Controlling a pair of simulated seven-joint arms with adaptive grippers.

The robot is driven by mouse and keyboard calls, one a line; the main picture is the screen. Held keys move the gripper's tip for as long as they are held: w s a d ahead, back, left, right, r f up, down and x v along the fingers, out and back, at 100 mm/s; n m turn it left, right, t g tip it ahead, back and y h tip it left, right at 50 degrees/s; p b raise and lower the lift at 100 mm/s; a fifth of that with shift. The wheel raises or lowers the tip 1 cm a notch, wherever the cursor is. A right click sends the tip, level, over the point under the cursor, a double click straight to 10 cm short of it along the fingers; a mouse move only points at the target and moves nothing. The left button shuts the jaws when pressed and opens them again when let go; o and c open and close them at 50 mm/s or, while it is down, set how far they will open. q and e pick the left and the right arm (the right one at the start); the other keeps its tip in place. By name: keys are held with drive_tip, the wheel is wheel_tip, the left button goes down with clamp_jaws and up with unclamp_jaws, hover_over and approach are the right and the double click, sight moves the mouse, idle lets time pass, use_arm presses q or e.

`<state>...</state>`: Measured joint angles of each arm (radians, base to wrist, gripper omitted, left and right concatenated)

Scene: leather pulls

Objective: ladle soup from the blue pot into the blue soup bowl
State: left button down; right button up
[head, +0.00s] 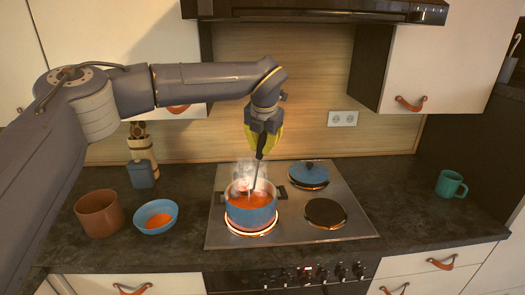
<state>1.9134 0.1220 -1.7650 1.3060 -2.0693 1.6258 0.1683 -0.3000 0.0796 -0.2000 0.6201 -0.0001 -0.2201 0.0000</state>
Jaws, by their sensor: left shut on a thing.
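The blue pot (250,217) stands on the glowing front left burner, filled with orange-red soup and steaming. My left gripper (261,150) is above the pot, pointing down, shut on the dark handle of a ladle (256,172). The ladle stands steeply and its lower end reaches into the pot; its bowl is hidden in the soup or steam. The blue soup bowl (156,225) sits on the dark counter left of the stove, with some orange soup in it. My right gripper is not in view.
A brown pot (100,213) stands just left of the bowl. A blue jar (141,174) and a utensil holder stand behind. A blue lidded pan (309,175) is on the back right burner; a teal mug (450,184) is far right. The hood (320,10) hangs above.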

use_arm(q)
drive_tip(key=shift+r, duration=2.2)
